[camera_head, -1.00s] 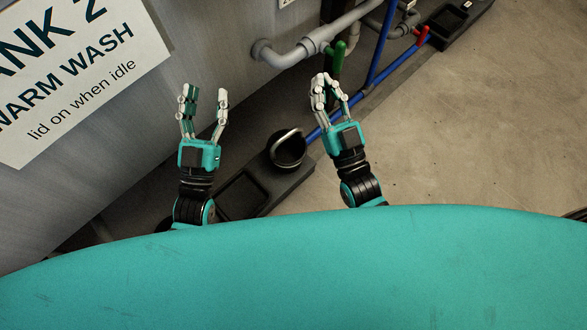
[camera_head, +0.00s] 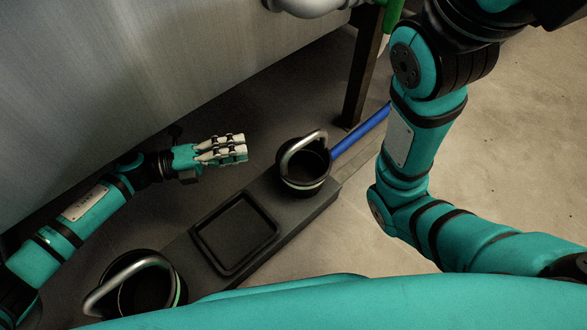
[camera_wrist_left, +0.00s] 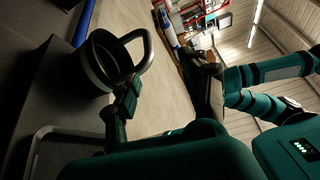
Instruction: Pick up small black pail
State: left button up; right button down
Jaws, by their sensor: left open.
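A black pail (camera_head: 305,180) with a raised grey metal handle stands upright at the far end of a low dark ledge in the head view. It also shows in the left wrist view (camera_wrist_left: 98,66). A second black pail (camera_head: 150,297) with a similar handle stands at the near end, cut by the teal edge below. I cannot tell from size which is the small one. My left gripper (camera_head: 242,149) is open and empty, left of the far pail and apart from it, fingers pointing toward it. My right arm shows, but its gripper is out of view.
A shallow black tray (camera_head: 224,275) sits on the ledge (camera_head: 312,206) between the pails. The grey tank wall (camera_head: 130,90) rises at left. Open floor (camera_head: 530,130) lies right.

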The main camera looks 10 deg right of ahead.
pick_arm(q)
jog(key=w, duration=0.1)
jog(key=b, duration=0.2)
send_near(306, 141)
jog(key=w+d, duration=0.1)
jog(key=d, duration=0.4)
jog(key=shift+y, duration=0.3)
jog(key=d, duration=0.1)
jog(key=d+b, duration=0.1)
jog(key=d, duration=0.1)
jog(key=d+f, duration=0.1)
jog(key=d, duration=0.1)
jog(key=shift+w+f+b, duration=0.15)
jog(key=shift+w+b, duration=0.15)
jog(key=shift+b, duration=0.1)
grip_shut()
